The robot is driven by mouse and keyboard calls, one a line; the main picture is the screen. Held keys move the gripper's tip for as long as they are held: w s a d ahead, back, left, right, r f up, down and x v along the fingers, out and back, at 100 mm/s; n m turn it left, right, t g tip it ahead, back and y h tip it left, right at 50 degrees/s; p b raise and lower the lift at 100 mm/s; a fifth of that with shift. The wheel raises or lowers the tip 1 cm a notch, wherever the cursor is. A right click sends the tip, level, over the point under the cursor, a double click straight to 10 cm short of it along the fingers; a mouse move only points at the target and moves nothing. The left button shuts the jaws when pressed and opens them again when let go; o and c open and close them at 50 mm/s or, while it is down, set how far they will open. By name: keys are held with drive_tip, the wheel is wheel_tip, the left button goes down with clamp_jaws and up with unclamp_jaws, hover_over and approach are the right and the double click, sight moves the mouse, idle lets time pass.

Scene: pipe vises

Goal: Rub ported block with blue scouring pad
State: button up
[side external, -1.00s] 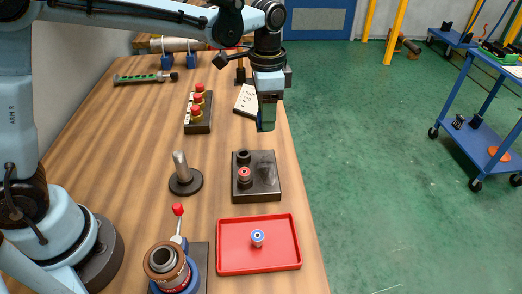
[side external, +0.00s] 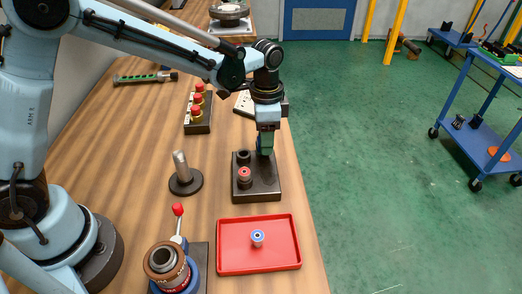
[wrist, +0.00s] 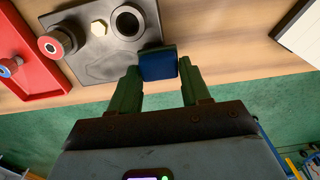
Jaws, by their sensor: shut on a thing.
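The ported block (side external: 262,190) is a dark flat block on the table, with a raised black port ring (side external: 242,156) and a red-topped fitting (side external: 244,175). My gripper (side external: 265,150) is above the block's far right part, pointing down. In the wrist view its green fingers are shut on the blue scouring pad (wrist: 158,65). The pad overlaps the block's edge beside the port in that view. I cannot tell whether it touches the block.
A red tray (side external: 228,262) holding a small blue-topped fitting (side external: 257,238) lies nearer the camera. A metal post on a round base (side external: 184,178) stands left of the block. A box of red buttons (side external: 198,124) is farther back. The table's right edge is close to the block.

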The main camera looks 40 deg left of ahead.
sight(271, 186)
drive_tip(key=shift+s+d+f, duration=0.35)
drive_tip(key=shift+s+d, duration=0.15)
drive_tip(key=shift+s+d+f, duration=0.3)
drive_tip(key=shift+s+d, duration=0.2)
drive_tip(key=shift+c, duration=0.5)
drive_tip(key=shift+s+d, duration=2.75)
drive_tip(key=shift+w+a, duration=3.8)
drive_tip(key=shift+a, duration=0.05)
drive_tip(key=shift+s+d+r, duration=0.1)
drive_tip(key=shift+r, duration=4.1)
